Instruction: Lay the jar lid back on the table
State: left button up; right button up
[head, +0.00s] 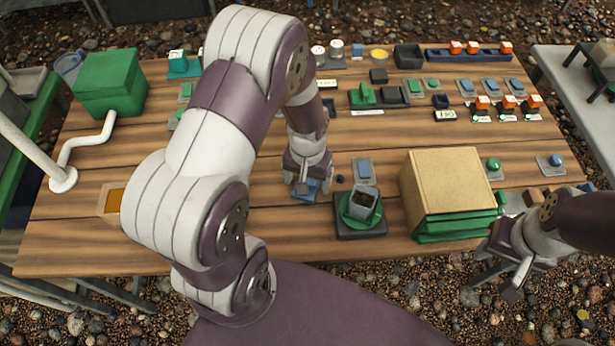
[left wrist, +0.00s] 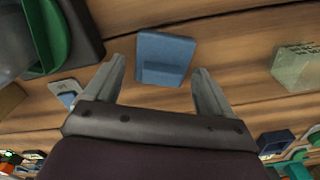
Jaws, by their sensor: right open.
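The jar lid, a blue square plate with a raised block grip, lies flat on the wooden table (head: 270,225). In the left wrist view the lid (left wrist: 163,58) shows whole between and just beyond my fingertips, with gaps on both sides. In the head view my left gripper (head: 305,186) is over the lid (head: 306,193) and partly hides it. My left gripper is open and empty. An open grey square jar (head: 363,204) stands on a green round plate on a dark base, right of the lid. My right gripper (head: 498,268) is open and empty, beyond the table's front right edge.
A tan box (head: 445,183) on a green base stands right of the jar. A green box (head: 108,82) with a white pipe is at the left. Switches, buttons and small blocks fill the back right. The table's front left is mostly clear.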

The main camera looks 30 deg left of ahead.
aim_at(308, 179)
pick_arm(q)
jog(key=shift+r, duration=0.1)
notch_tip(308, 179, up, 12)
jog(key=p, duration=0.2)
jog(key=s+d+r+m+t, duration=0.1)
jog(key=s+d+r+m, duration=0.1)
jog(key=s, duration=0.3)
jog(key=shift+s+d+r, duration=0.3)
jog(key=shift+r, duration=0.15)
notch_tip(308, 179, up, 6)
jog(key=p, duration=0.6)
